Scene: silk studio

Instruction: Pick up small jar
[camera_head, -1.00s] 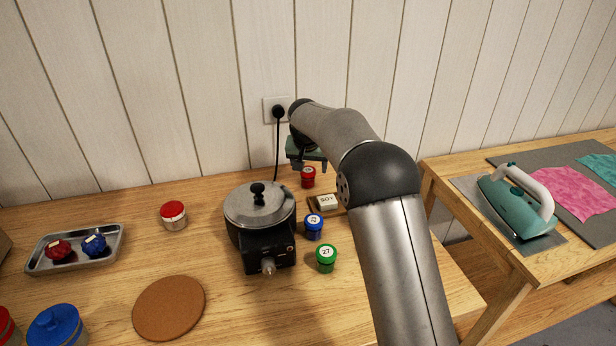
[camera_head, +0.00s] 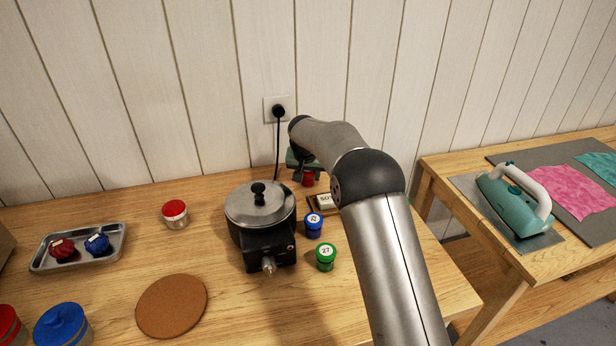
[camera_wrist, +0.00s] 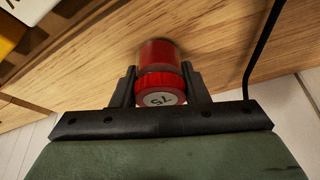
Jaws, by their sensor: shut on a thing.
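A small red jar (camera_head: 308,179) stands at the back of the table, behind and to the right of the black pot. My gripper (camera_head: 306,172) is over it and partly covers it. In the wrist view the red jar (camera_wrist: 158,82) is between the two fingers, with its ribbed lid and white numbered label facing the camera. My gripper (camera_wrist: 160,88) is shut on it. Two other small jars stand nearer the front: a blue one (camera_head: 313,225) and a green one (camera_head: 326,257) labelled 27.
A black pot with a metal lid (camera_head: 260,212) stands left of the small jars, its cord rising to a wall socket. A block marked SOY (camera_head: 326,201) lies close to my gripper. A red-lidded jar (camera_head: 175,214), metal tray (camera_head: 118,258) and cork mat (camera_head: 171,306) are farther left.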

